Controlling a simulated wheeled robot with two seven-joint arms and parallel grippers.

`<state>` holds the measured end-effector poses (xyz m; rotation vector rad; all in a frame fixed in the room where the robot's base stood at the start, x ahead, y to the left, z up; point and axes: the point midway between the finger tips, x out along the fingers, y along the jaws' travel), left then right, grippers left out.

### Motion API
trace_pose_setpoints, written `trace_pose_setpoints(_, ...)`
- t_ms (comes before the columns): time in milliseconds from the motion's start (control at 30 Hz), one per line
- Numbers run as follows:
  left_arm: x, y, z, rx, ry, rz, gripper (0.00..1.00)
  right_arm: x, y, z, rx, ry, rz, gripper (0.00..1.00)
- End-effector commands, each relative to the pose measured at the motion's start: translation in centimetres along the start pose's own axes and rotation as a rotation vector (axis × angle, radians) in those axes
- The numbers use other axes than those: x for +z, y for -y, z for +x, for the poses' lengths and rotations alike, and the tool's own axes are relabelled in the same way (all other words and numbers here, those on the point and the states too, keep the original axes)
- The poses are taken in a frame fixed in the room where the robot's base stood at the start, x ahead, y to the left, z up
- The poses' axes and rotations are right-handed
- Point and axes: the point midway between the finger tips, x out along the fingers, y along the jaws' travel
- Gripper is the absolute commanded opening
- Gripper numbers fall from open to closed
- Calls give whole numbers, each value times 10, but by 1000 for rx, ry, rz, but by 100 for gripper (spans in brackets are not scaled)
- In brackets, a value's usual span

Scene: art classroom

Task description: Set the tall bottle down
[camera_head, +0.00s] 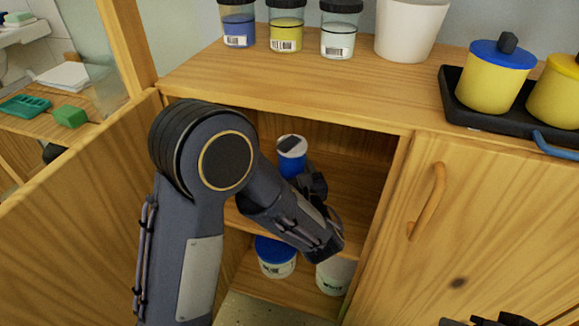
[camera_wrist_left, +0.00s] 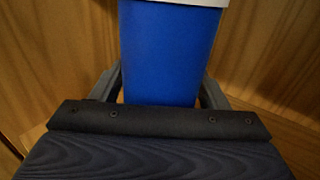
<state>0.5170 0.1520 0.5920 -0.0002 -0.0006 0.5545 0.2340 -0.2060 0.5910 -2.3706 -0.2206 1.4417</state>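The tall bottle (camera_head: 291,158) is blue with a white top and a dark patch on its lid. It is upright inside the open cabinet, over the middle shelf (camera_head: 345,178). My left gripper (camera_head: 312,185) reaches into the cabinet, its fingers mostly hidden by my arm. In the left wrist view the blue bottle body (camera_wrist_left: 168,50) fills the space between the two fingers, which lie against its sides. The bottle's base is hidden, so I cannot tell if it touches the shelf. My right gripper (camera_head: 490,321) shows only as dark parts at the bottom edge.
A blue-lidded tub (camera_head: 275,258) and a white tub (camera_head: 335,276) stand on the lower shelf. Jars (camera_head: 286,28), a white pot (camera_head: 408,28) and a black tray (camera_head: 452,98) with yellow canisters (camera_head: 490,82) are on top. The left door (camera_head: 75,235) is open; the right door (camera_head: 470,225) is closed.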

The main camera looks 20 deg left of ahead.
Motion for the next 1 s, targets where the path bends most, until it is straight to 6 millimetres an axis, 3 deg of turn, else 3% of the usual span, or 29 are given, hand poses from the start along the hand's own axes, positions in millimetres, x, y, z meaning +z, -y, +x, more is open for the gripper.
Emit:
trace_pose_setpoints(100,0,0,0,0,0,0,82,0,0,0,0,0,0,36)
trace_pose_setpoints(467,6,0,-2,-1,-1,1,82,-2,2,-5,0,0,0,36)
trace_pose_setpoints(1000,5,1,-104,-5,0,3,82,-12,11,-23,0,0,0,36)
